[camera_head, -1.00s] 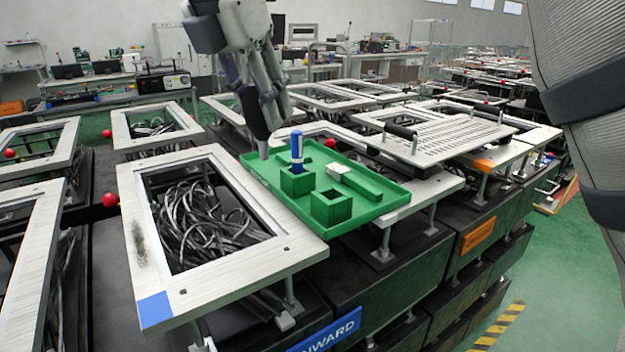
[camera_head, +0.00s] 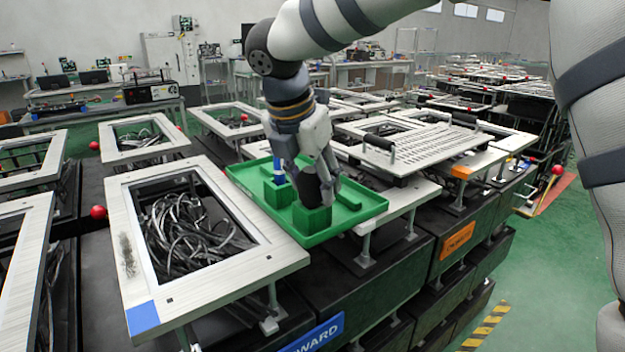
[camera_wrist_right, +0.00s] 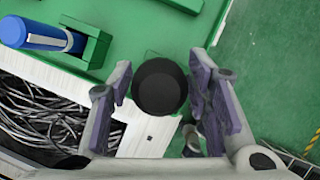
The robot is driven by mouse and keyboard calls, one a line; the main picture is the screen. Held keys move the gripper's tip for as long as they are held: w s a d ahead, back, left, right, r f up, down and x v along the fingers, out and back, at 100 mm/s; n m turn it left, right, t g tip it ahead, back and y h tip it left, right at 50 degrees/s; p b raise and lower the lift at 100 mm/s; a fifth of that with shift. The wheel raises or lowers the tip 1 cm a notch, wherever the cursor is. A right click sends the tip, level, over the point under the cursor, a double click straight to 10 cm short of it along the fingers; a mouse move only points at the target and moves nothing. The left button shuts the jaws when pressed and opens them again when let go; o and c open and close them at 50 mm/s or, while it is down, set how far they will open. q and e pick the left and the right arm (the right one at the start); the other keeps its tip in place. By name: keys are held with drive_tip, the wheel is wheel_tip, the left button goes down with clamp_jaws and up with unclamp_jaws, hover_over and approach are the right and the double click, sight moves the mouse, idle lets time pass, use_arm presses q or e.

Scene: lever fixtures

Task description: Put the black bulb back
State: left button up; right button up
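The black bulb (camera_wrist_right: 160,86) shows as a dark round shape between the fingers of my right gripper (camera_wrist_right: 160,92) in the right wrist view. Both fingers appear to touch its sides. In the head view the right gripper (camera_head: 312,180) points down over the green tray (camera_head: 372,207), with the dark bulb (camera_head: 309,190) just above or at the front green square holder (camera_head: 312,221). I cannot tell if it has entered the opening. A blue and white marker (camera_head: 279,168) stands in the rear green holder (camera_head: 277,194). My left gripper is not in view.
A metal frame (camera_head: 137,271) with loose cables lies left of the tray. A slotted plate with black handles (camera_head: 425,144) stands to the right. The green floor (camera_head: 545,280) is open at the right.

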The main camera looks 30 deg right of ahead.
drive_tip(key=v, duration=1.2)
drive_tip(key=shift+s, duration=0.1)
